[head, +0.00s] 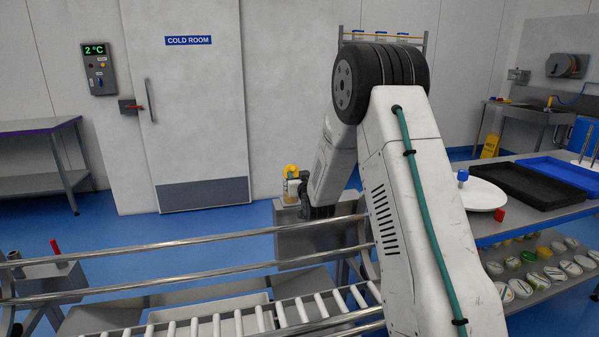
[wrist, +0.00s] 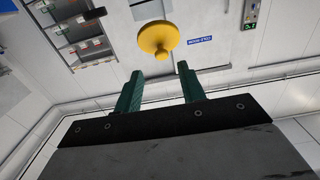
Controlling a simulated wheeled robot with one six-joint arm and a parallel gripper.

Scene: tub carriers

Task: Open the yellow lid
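The yellow lid (head: 291,171) shows small in the head view, on top of a small pale container (head: 291,189) left of my arm's end. In the wrist view the yellow lid (wrist: 157,35) is a round disc with a knob, beyond my fingertips and apart from them. My gripper (wrist: 160,70) has its two green fingers spread with nothing between them. In the head view my gripper is dark, small and partly hidden by my arm, close to the container's right side. I cannot tell whether they touch there.
A metal rail (head: 180,246) and a roller conveyor (head: 240,320) run across the front. A grey stand (head: 310,243) is behind the rail. At right, a table holds a black tray (head: 530,184), a blue tray (head: 568,174) and a white round board (head: 482,195). Blue floor is clear behind.

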